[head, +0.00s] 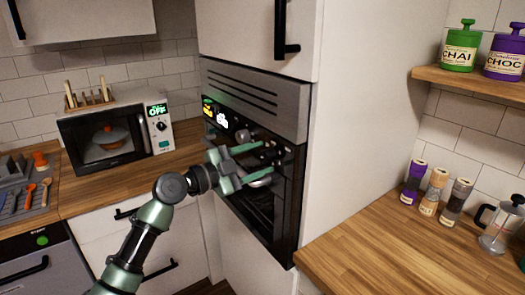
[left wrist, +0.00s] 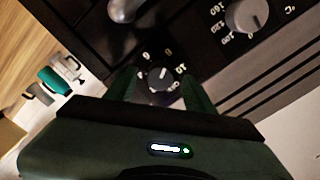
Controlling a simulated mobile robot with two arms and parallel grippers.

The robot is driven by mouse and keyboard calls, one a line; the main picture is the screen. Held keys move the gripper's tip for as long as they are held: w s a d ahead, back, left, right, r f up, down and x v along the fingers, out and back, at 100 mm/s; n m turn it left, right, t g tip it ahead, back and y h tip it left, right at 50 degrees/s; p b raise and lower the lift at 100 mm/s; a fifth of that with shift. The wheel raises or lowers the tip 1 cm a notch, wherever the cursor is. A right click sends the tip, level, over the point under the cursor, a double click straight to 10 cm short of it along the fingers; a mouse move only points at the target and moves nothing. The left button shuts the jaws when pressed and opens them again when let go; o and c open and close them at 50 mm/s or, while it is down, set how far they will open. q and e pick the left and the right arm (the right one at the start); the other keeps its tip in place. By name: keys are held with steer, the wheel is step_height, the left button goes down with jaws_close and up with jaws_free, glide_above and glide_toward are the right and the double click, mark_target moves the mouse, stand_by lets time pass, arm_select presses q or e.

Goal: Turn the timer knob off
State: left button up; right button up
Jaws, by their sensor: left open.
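A small round knob (left wrist: 160,78) with a dial of white numbers around it sits on the dark oven panel in the left wrist view. It looks like the timer knob. Its light pointer mark shows, but I cannot read its exact setting. My left gripper (left wrist: 160,88) is open, with one finger on each side of this knob; contact is not clear. In the head view the left gripper (head: 262,163) reaches to the front of the built-in oven (head: 256,215), and its fingers partly cover the panel. My right gripper is not in view.
A larger temperature knob (left wrist: 247,15) is beside the dial, and another grey knob (left wrist: 122,10) is on the other side. In the head view a microwave (head: 105,140) stands on the left counter. Spice jars (head: 433,190) and a French press (head: 500,225) stand on the right counter.

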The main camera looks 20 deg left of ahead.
arm_select(q)
steer(key=shift+w+d, duration=0.4)
steer(key=shift+w, duration=0.1)
jaws_close()
